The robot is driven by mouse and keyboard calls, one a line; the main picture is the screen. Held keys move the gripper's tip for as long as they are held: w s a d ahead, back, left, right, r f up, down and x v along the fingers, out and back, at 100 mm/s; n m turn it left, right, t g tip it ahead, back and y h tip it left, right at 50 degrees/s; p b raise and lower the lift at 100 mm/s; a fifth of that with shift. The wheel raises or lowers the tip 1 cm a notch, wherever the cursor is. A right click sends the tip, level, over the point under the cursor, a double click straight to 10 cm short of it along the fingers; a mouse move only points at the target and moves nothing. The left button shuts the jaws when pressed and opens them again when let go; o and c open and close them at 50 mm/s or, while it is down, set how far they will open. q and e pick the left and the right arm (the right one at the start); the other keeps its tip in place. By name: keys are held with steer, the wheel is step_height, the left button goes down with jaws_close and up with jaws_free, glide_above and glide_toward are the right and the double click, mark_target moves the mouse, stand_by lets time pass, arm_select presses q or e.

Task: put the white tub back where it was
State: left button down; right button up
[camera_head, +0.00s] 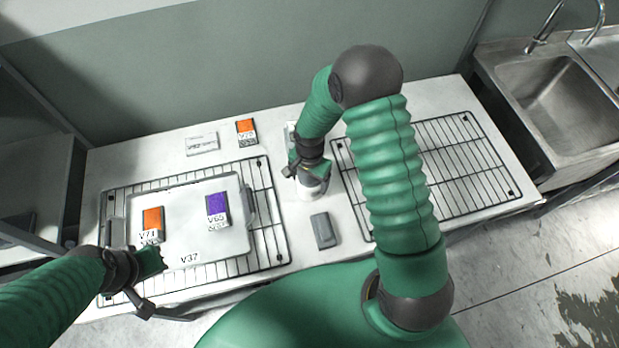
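The white tub (312,188) is in the middle of the table, between the two wire racks. My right gripper (316,170) comes down over its top from behind, with its fingers at the tub's upper part, and looks shut on it. The fingers and wrist hide much of the tub. I cannot tell whether its base touches the table. My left gripper (152,262) is at the front left edge of the large white tray (190,257) marked V37. Whether its fingers are open or shut does not show clearly.
The tray lies on the left rack (270,240) with an orange-labelled card (152,222) and a purple-labelled card (217,208). A grey block (323,230) lies in front of the tub. Another orange card (246,131) and a white label (202,143) lie behind. The right rack (465,170) looks empty.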

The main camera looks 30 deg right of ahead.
steer(key=o, duration=2.1)
steer(key=r+b, duration=0.1)
steer(key=r, duration=1.1)
steer(key=shift+s+a+r+b, duration=0.1)
steer(key=shift+s+r+b, duration=0.1)
steer(key=shift+b, duration=0.2)
steer(key=shift+s+a+r+n+t+b, duration=0.1)
steer(key=shift+s+a+n+t+b, duration=0.45)
steer(key=shift+s+n, duration=1.25)
steer(key=shift+s+a+f+n+t+b, duration=0.1)
steer(key=shift+s+a+n+t+b, duration=0.4)
steer(key=shift+s+n, duration=1.3)
steer(key=shift+s+a+r+n+t+b, duration=0.2)
steer(key=shift+s+a+n, duration=0.9)
steer(key=shift+n, duration=1.2)
